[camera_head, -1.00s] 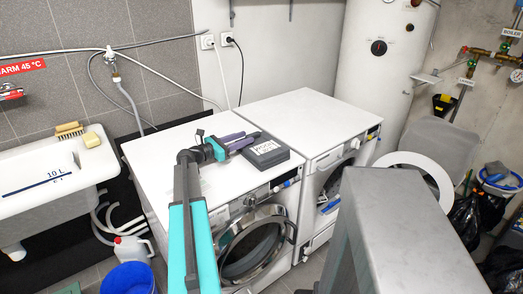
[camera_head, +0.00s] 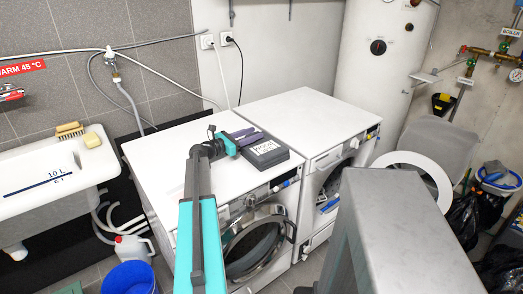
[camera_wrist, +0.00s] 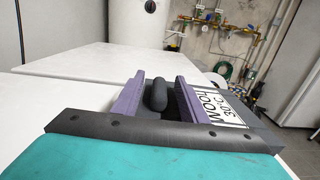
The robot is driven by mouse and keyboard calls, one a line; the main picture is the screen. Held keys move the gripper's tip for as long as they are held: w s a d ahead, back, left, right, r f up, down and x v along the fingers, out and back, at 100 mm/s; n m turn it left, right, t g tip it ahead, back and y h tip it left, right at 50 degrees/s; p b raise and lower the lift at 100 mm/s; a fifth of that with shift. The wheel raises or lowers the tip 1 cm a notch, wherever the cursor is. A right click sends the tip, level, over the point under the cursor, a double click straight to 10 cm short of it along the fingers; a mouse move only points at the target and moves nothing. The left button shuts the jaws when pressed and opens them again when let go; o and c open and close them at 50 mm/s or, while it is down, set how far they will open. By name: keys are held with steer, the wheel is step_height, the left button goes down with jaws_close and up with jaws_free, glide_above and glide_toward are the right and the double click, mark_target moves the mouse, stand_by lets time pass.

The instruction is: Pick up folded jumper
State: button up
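The folded jumper (camera_head: 270,158) is a dark grey, flat bundle with a white label. It lies on top of the front-loading washing machine (camera_head: 165,165), near its right edge. In the wrist view the jumper (camera_wrist: 252,122) shows its label reading WOOL 30°C. My gripper (camera_head: 246,137) is low over the machine top at the jumper's left back side. In the wrist view its two purple fingers (camera_wrist: 160,80) are apart. A dark rounded roll (camera_wrist: 157,96) stands between them, with gaps visible on both sides. The fingers partly hide the jumper, and contact is unclear.
A second white machine (camera_head: 310,115) stands to the right, its top clear. A sink (camera_head: 50,175) is at left and a boiler (camera_head: 375,70) behind. Much of the washer top is clear.

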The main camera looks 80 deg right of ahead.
steer(key=shift+c, duration=0.4)
jaws_close()
steer(key=shift+r, duration=0.15)
steer(key=shift+r, duration=0.85)
steer(key=shift+s+a+r+b, duration=0.15)
steer(key=shift+r+b, duration=0.2)
steer(key=shift+r, duration=0.5)
steer(key=r+b, duration=0.1)
steer(key=b, duration=0.1)
glide_above(274, 157)
steer(key=w+d, duration=0.2)
steer(key=shift+s+a, duration=0.15)
steer(key=shift+s, duration=0.1)
steer(key=shift+s+a+r, duration=0.15)
steer(key=shift+s+a, duration=0.6)
steer(key=shift+a, duration=0.1)
